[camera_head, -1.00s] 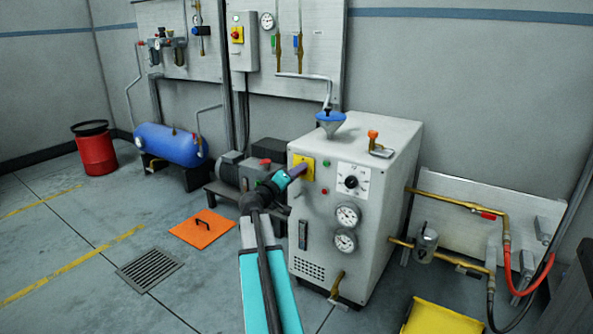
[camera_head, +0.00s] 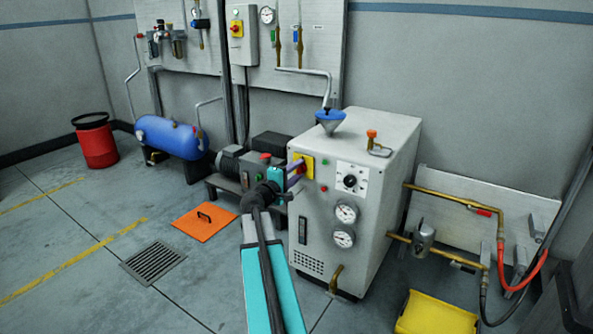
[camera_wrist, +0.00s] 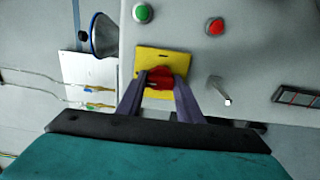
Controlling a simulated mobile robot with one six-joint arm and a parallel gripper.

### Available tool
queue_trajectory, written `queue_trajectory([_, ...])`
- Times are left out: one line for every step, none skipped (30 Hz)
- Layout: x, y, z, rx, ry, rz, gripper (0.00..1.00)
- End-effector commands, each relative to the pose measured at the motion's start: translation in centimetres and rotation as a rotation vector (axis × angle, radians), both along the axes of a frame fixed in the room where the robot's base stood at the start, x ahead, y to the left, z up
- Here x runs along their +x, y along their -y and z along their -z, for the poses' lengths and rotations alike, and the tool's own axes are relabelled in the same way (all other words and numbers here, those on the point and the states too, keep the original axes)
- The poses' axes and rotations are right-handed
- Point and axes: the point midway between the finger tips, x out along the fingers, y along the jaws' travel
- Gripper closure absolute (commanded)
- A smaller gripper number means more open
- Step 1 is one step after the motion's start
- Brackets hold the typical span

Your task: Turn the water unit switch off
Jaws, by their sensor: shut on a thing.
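The water unit (camera_head: 385,165) is a light grey cabinet in the middle right of the head view. Its switch is a red knob (camera_wrist: 160,76) on a yellow plate (camera_wrist: 150,57) in the wrist view. The yellow plate also shows in the head view (camera_head: 309,163), at the upper left of the unit's front. My gripper (camera_wrist: 158,82) has its two purple fingers on either side of the red knob and is shut on it. In the head view my gripper (camera_head: 297,174) meets the plate from the left, and its fingers cover most of the knob.
A green button and a red button (camera_wrist: 215,26) sit near the switch. A blue funnel (camera_head: 331,118) stands on the unit. A pump (camera_head: 230,161) is at its left, and an orange floor hatch (camera_head: 204,222) and a yellow bin (camera_head: 437,315) are on the floor.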

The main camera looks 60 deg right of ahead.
Motion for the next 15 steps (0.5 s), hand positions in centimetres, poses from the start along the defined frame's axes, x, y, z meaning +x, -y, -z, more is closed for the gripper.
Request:
queue_trajectory([-0.05,0.19,-0.23,-0.004,-0.007,0.001,0.9])
queue_trajectory([-0.05,0.19,-0.22,-0.004,-0.008,0.001,0.9])
queue_trajectory([-0.04,0.19,-0.22,-0.004,-0.008,0.001,0.9])
queue_trajectory([-0.05,0.19,-0.21,-0.004,-0.008,0.001,0.9])
queue_trajectory([-0.05,0.19,-0.21,-0.004,-0.008,0.001,0.9])
queue_trajectory([-0.05,0.19,-0.21,-0.004,-0.008,0.001,0.9])
queue_trajectory([-0.05,0.19,-0.21,-0.004,-0.008,0.001,0.9])
queue_trajectory([-0.05,0.19,-0.21,-0.004,-0.008,0.001,0.9])
queue_trajectory([-0.05,0.19,-0.21,-0.004,-0.008,0.001,0.9])
queue_trajectory([-0.05,0.19,-0.21,-0.004,-0.008,0.001,0.9])
queue_trajectory([-0.05,0.19,-0.21,-0.004,-0.008,0.001,0.64])
queue_trajectory([-0.06,0.18,-0.2,-0.004,-0.007,0.001,0.57])
queue_trajectory([-0.05,0.17,-0.19,-0.004,-0.007,0.001,0.52])
queue_trajectory([-0.05,0.16,-0.17,-0.003,-0.007,0.001,0.48])
queue_trajectory([-0.04,0.14,-0.15,-0.003,-0.006,0.001,0.48])
